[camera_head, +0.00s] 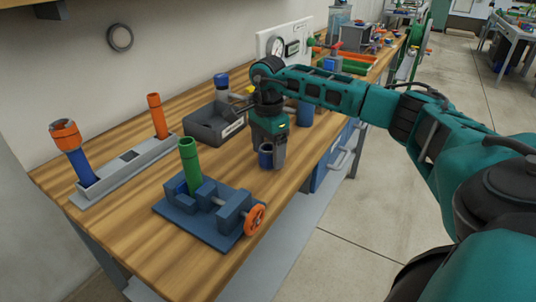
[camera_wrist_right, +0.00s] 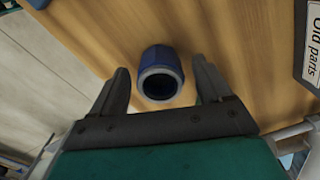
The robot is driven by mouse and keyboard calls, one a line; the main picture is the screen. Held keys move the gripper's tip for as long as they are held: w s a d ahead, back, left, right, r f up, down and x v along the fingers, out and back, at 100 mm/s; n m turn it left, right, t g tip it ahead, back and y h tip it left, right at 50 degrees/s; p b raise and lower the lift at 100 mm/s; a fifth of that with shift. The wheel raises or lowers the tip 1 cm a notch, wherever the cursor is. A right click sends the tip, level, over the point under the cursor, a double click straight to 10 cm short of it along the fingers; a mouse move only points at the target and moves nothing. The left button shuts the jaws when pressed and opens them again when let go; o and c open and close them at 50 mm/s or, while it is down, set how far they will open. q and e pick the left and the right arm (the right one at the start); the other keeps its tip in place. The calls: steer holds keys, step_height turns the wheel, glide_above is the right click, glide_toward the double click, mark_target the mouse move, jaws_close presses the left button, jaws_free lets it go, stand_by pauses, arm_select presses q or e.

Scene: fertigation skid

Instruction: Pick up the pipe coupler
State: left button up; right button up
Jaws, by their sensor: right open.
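A short blue hollow cylinder, which looks like the pipe coupler (camera_head: 265,155), stands on the wooden bench below my right arm. In the right wrist view the coupler (camera_wrist_right: 161,72) shows its dark open end toward the camera. My right gripper (camera_head: 271,158) points down at it and is open. In the right wrist view the fingers of the gripper (camera_wrist_right: 160,88) are on either side of the coupler, with a visible gap on each side. Part of the coupler is hidden by the gripper in the head view. My left gripper is not in view.
A blue vise (camera_head: 217,205) with a green pipe (camera_head: 190,163) stands in front. A grey rack (camera_head: 128,168) holds blue and orange pipes at left. Bare bench lies between bin and vise.

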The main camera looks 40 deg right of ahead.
steer(key=shift+c, duration=0.3)
steer(key=c, duration=1)
steer(key=shift+r, duration=0.1)
